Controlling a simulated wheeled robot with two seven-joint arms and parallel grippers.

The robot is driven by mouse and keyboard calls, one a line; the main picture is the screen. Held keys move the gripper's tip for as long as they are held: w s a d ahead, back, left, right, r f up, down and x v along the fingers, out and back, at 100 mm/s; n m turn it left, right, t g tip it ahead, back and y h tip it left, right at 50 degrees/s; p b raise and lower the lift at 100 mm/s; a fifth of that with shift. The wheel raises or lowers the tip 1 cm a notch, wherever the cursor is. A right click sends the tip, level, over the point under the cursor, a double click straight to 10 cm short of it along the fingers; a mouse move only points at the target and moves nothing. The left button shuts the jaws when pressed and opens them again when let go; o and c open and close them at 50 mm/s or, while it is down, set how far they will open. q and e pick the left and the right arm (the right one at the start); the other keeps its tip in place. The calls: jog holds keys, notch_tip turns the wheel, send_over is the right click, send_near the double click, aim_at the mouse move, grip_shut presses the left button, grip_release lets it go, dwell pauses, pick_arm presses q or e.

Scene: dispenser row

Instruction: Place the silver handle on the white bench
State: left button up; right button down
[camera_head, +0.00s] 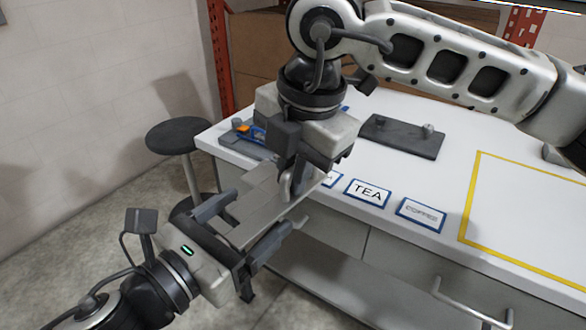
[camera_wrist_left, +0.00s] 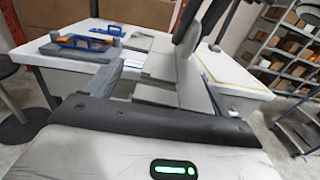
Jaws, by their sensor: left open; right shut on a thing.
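A flat, stepped grey metal piece, which I take for the silver handle (camera_head: 262,204), hangs in the air in front of the white bench (camera_head: 408,122). My right gripper (camera_head: 296,184) reaches down from above and is shut on its far end. My left gripper (camera_head: 262,212) is open, with its fingers on either side of the piece's near part. I cannot tell whether they touch it. In the left wrist view the grey piece (camera_wrist_left: 152,66) lies between my left fingers, with the bench (camera_wrist_left: 78,58) behind it. My right gripper hides part of the piece.
TEA (camera_head: 367,192) and COFFEE (camera_head: 420,213) labels lie near the bench's front edge. A yellow-outlined area (camera_head: 530,215) at the right is mostly clear. A dark plate (camera_head: 402,137) and a blue-orange tool (camera_head: 250,131) sit farther back. A black stool (camera_head: 184,136) stands left.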

pick_arm(q)
jog(key=a+f+n+t+y, duration=0.3)
jog(key=a+f+n+y, duration=0.4)
jog(key=a+y, duration=0.3)
jog(key=shift+w+a+f, duration=0.35)
jog(key=shift+a+f, duration=0.2)
jog(key=shift+a, duration=0.2)
